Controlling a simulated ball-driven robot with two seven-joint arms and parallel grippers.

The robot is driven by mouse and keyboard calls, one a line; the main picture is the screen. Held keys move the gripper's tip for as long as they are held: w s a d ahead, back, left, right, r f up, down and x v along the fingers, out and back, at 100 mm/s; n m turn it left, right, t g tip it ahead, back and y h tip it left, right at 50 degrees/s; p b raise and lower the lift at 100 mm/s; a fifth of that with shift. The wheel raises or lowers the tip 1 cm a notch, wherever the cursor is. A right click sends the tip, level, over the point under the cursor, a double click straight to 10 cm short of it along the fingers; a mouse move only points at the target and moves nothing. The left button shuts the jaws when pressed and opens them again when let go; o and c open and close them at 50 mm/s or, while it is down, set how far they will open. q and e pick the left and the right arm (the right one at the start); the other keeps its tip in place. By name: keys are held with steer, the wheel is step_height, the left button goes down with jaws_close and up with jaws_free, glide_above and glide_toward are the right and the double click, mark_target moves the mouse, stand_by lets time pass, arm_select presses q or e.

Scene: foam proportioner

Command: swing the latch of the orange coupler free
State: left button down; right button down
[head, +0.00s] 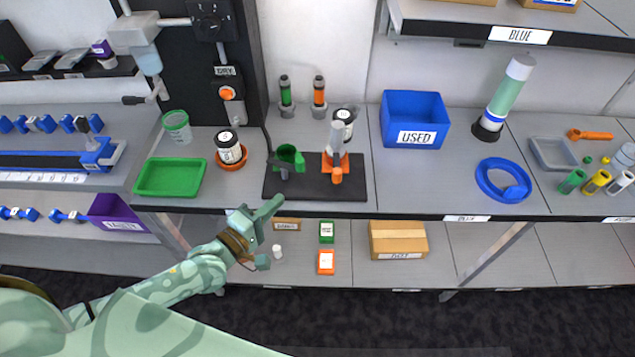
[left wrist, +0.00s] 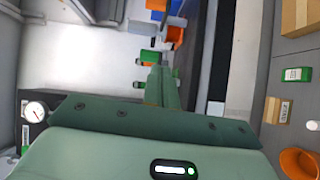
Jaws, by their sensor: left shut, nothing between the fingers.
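The orange coupler (head: 336,174) stands on the right part of a dark base plate (head: 310,190) on the bench, with a grey-white cylinder (head: 336,140) upright in or just behind it. Its latch is too small to make out clearly. A green coupler (head: 290,157) stands on the left part of the same plate. My left gripper (head: 276,203) is shut and empty in front of the bench edge, below and left of the orange coupler, and apart from it. Its closed fingers also show in the left wrist view (left wrist: 161,72). My right gripper is not in view.
A green tray (head: 150,190) and a jar in an orange ring (head: 231,157) stand left of the plate. A blue USED bin (head: 413,107) and blue ring (head: 485,184) stand right. The lower shelf holds a cardboard box (head: 398,228). The bench between plate and ring is clear.

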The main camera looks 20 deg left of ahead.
arm_select(q)
steer(key=shift+d+r+n, duration=0.15)
steer(key=shift+r+n, duration=0.15)
steer(key=shift+r, duration=0.45)
steer(key=b, duration=0.1)
glide_toward(337, 164)
steer(key=w+a, duration=0.1)
steer(key=w+a+r, duration=0.1)
steer(key=a, duration=0.1)
steer(key=shift+w+r, duration=0.1)
steer(key=shift+w, duration=0.05)
steer(key=d, duration=0.3)
steer(key=shift+w+d+r, duration=0.1)
steer(key=shift+d, duration=0.5)
